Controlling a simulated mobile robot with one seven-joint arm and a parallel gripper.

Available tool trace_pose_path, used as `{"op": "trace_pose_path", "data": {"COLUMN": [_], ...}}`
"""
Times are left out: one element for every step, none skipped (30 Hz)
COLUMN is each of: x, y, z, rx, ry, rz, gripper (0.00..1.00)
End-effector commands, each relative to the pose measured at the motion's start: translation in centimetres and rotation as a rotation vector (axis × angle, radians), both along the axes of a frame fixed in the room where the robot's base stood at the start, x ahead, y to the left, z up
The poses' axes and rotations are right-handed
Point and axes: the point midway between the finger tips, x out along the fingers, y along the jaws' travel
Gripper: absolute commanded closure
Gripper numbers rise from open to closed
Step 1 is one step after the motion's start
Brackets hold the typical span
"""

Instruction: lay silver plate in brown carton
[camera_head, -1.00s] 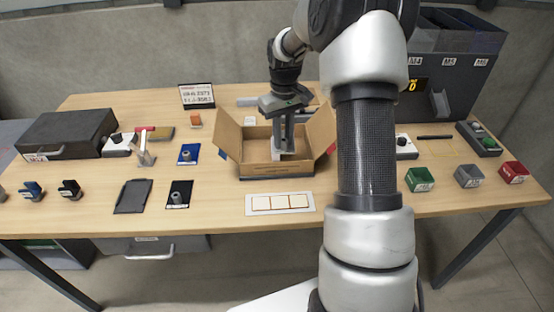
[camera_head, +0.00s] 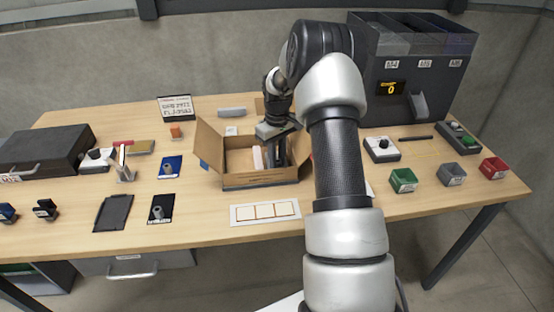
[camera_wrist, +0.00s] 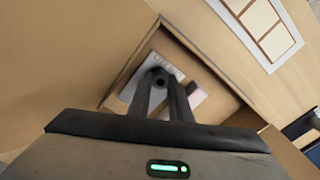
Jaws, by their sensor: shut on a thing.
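The brown carton (camera_head: 262,181) stands open on the table with its flaps folded out. My gripper (camera_head: 277,160) reaches down inside it, toward the right half. In the wrist view, the silver plate (camera_wrist: 138,82) is a light grey piece with raised lettering and a dark round post. My gripper (camera_wrist: 165,88) is shut on that post, with one finger on each side. The plate is at or close to the carton floor; I cannot tell whether it touches. The fingers and the carton's front wall hide most of it in the head view.
A pale block (camera_head: 258,158) lies in the carton beside my gripper, also in the wrist view (camera_wrist: 196,95). A white tray with square panels (camera_head: 265,212) is in front of the carton. A blue plate (camera_head: 169,167) and a black plate (camera_head: 161,208) lie to the left.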

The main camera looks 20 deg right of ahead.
Motion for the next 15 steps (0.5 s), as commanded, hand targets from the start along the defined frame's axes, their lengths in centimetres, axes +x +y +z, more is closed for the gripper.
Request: {"op": "trace_pose_path", "data": {"x": [0.07,0.08,0.08,0.08,0.07,0.07,0.07,0.06,0.06,0.05,0.05,0.05,0.04,0.04,0.04], "y": [-0.02,-0.02,-0.02,-0.02,-0.02,-0.01,-0.01,-0.02,0.00,-0.01,-0.01,-0.01,0.00,0.00,0.00], "z": [0.11,0.14,0.15,0.15,0.14,0.09,0.00,-0.11,-0.26,-0.27,-0.19,-0.18,-0.19,-0.19,-0.19], "rx": [0.000,-0.001,0.000,0.000,0.000,0.000,0.000,0.000,0.000,-0.001,0.000,-0.001,-0.001,-0.001,-0.001], "ry": [-0.002,-0.002,-0.002,-0.002,-0.002,-0.002,-0.002,-0.002,-0.002,-0.001,-0.002,-0.001,-0.001,-0.001,-0.001], "rz": [0.000,0.000,0.000,0.000,0.000,0.000,0.000,0.000,0.000,0.000,0.000,0.000,0.000,0.000,0.000], "gripper": [1.00,1.00,1.00,1.00,1.00,1.00,1.00,1.00,1.00,0.80,0.75,0.68,0.63,0.63,0.63]}}
